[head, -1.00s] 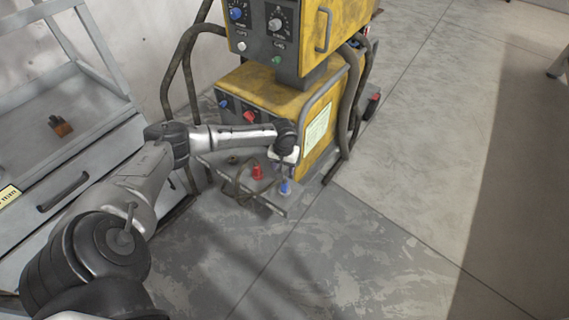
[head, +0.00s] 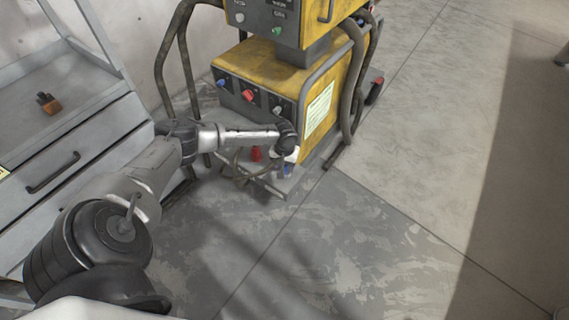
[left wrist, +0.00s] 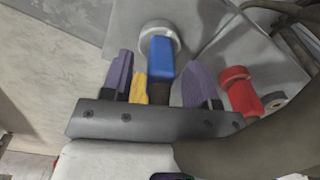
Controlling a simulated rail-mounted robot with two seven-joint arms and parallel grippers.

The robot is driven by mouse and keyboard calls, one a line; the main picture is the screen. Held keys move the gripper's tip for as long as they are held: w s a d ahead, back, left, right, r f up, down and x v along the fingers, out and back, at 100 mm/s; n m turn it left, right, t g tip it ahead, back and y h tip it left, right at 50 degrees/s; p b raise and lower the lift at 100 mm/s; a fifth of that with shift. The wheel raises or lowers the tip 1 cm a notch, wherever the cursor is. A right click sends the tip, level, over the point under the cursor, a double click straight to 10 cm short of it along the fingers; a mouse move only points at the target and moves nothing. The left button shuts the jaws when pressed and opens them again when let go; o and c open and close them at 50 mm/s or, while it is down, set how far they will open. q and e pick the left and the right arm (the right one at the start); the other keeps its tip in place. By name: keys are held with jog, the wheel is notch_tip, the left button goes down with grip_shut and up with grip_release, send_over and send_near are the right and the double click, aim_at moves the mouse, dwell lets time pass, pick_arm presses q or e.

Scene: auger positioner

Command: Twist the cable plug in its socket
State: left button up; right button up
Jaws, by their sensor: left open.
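A blue plug (head: 286,171) stands at the front right of a low grey ledge in front of the yellow machine. In the left wrist view the blue plug (left wrist: 160,58) points toward a pale round ring (left wrist: 160,33); I cannot tell how deep it sits. My left gripper (head: 289,158) is just above it in the head view. In the left wrist view my left gripper (left wrist: 162,82) is open, its purple fingers on either side of the blue plug with gaps. A red plug (head: 256,154) stands to the left; it also shows in the left wrist view (left wrist: 240,90). My right gripper is out of view.
The yellow machine (head: 265,72) stands behind the ledge (head: 268,188), with colored knobs on its front. A dark cable (head: 237,165) loops by the red plug. A grey drawer cabinet (head: 100,140) stands left. The floor (head: 400,220) at front and right is clear.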

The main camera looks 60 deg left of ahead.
pick_arm(q)
grip_shut()
jog(key=shift+r+n+p, duration=0.15)
jog(key=shift+n+p, duration=0.15)
jog(key=shift+p, duration=0.3)
jog(key=shift+n+p, duration=0.4)
jog(key=shift+p, duration=0.2)
jog(key=shift+n+p, duration=1.4)
jog(key=shift+p, duration=0.4)
jog(key=shift+n+p, duration=0.4)
